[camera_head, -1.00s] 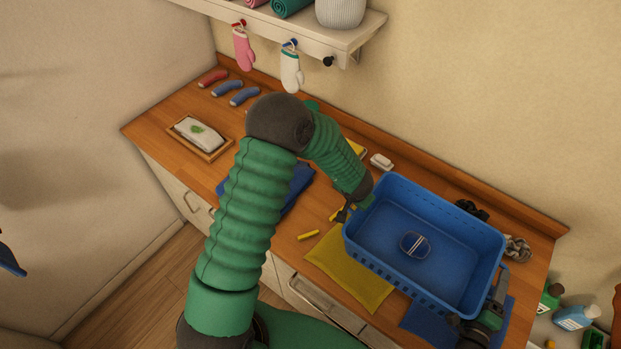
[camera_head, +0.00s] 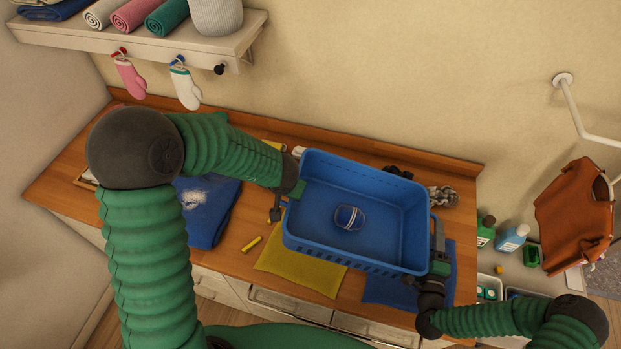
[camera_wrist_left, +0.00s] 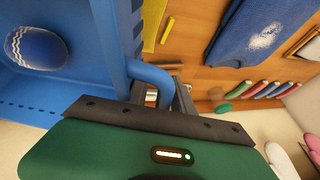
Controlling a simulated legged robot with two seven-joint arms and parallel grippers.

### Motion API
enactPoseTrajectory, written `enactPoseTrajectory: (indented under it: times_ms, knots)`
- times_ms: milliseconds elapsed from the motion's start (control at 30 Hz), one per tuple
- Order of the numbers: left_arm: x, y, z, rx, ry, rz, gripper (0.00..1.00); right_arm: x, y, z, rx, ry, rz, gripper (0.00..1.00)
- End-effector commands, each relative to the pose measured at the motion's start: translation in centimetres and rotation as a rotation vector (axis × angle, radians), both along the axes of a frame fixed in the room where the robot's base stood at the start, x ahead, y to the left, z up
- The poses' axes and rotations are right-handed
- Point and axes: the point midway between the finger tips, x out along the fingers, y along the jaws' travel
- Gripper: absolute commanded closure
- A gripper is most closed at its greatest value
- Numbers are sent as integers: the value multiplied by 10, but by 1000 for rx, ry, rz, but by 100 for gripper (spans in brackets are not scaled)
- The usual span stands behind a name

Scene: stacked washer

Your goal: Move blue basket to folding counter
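The blue basket (camera_head: 385,255) is over the right part of the wooden counter (camera_head: 222,262), its near edge over a yellow cloth. A blue oval item with white stripes (camera_head: 348,217) lies inside; it also shows in the left wrist view (camera_wrist_left: 36,46). My left gripper (camera_head: 277,205) is at the basket's left side. In the left wrist view its fingers (camera_wrist_left: 160,95) are closed around the basket's blue handle (camera_wrist_left: 150,76). My right gripper (camera_head: 438,238) is shut at the basket's right side, its grip partly hidden. Whether the basket's underside touches the counter is hidden.
A yellow cloth (camera_head: 300,274) and blue cloth (camera_head: 385,292) lie at the front edge. A folded blue garment with a white patch (camera_head: 205,212) lies to the left. A wall shelf (camera_head: 140,40) is above. Bottles (camera_head: 511,238) stand right of the counter.

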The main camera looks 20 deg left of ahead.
Motion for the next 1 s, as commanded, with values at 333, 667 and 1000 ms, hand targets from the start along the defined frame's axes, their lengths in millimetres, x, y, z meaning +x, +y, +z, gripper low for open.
enactPoseTrajectory:
  times_ms: [333,667,1000]
  knots:
    - [-10,-15,15,-14,9,-22,40,2,5,4,5,-7,8,49]
    - [-11,-15,15,-14,9,-22,40,1,5,5,6,-9,7,13]
    - [-11,-15,14,-14,9,-22,39,-1,5,4,6,-8,9,12]
